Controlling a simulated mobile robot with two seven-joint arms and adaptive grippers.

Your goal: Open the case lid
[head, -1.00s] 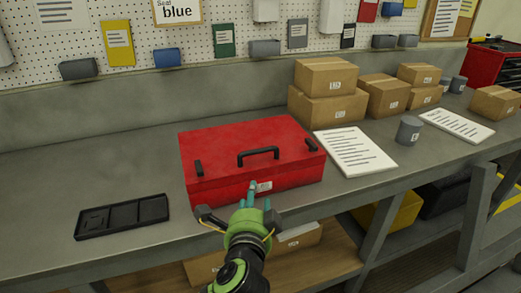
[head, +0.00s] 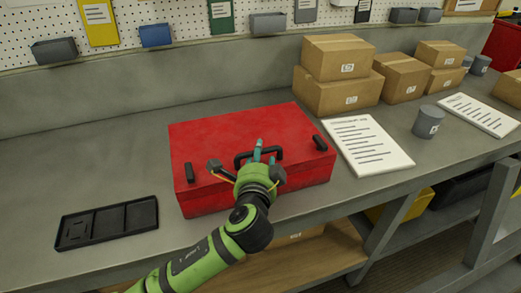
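The red case (head: 215,140) stands on the workbench with its lid shut. A black handle (head: 243,157) is on top near its front edge, and two black latches, one on the left (head: 189,173) and one on the right (head: 320,144), sit along that edge. My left gripper (head: 265,152) is over the front of the case, its teal fingertips at the handle. The gripper hides part of the handle and the case front. I cannot tell whether it touches or grips the handle. My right gripper is not in view.
A black tray (head: 83,231) lies left of the case. A printed sheet (head: 385,152), a grey cup (head: 428,122) and several cardboard boxes (head: 326,97) stand to the right and behind.

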